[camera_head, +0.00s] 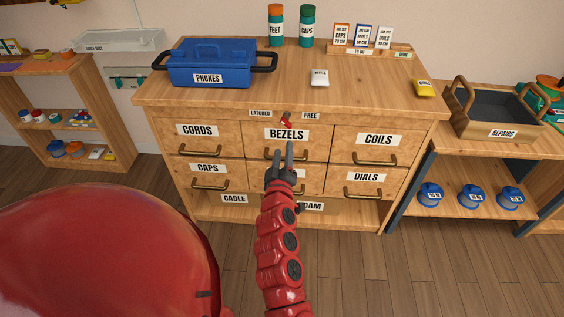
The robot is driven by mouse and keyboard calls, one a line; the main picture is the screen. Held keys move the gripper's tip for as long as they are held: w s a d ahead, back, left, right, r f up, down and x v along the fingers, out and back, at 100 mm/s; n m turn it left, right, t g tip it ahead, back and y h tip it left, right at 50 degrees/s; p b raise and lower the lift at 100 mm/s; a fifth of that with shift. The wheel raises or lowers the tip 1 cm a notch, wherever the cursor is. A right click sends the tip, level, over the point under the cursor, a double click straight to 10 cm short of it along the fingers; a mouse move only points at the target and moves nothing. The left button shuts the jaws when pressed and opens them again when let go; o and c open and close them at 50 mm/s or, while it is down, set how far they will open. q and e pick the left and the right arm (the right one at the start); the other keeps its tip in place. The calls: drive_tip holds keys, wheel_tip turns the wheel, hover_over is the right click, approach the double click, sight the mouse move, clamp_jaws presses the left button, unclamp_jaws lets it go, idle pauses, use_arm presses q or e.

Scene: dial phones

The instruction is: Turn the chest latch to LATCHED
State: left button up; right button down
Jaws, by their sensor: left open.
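The chest latch (286,119) is a small red piece at the top middle of the wooden chest's front. It sits between the LATCHED label (261,113) on its left and the FREE label (311,116) on its right. It is too small to tell which label it points to. My left gripper (284,151) is open and empty, fingers pointing up. It shows just below the latch, in front of the BEZELS drawer (263,146), and covers part of that drawer and the label below. My right gripper is out of view.
On the chest top (230,103) stand a blue PHONES box (208,62), two bottles, small cards, a white packet (320,78) and a yellow one (424,88). Drawers with brass handles fill the front. Shelves flank the chest, with a REPAIRS tray (501,127) on the right.

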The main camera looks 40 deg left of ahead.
use_arm(q)
drive_tip(key=shift+v, duration=2.2)
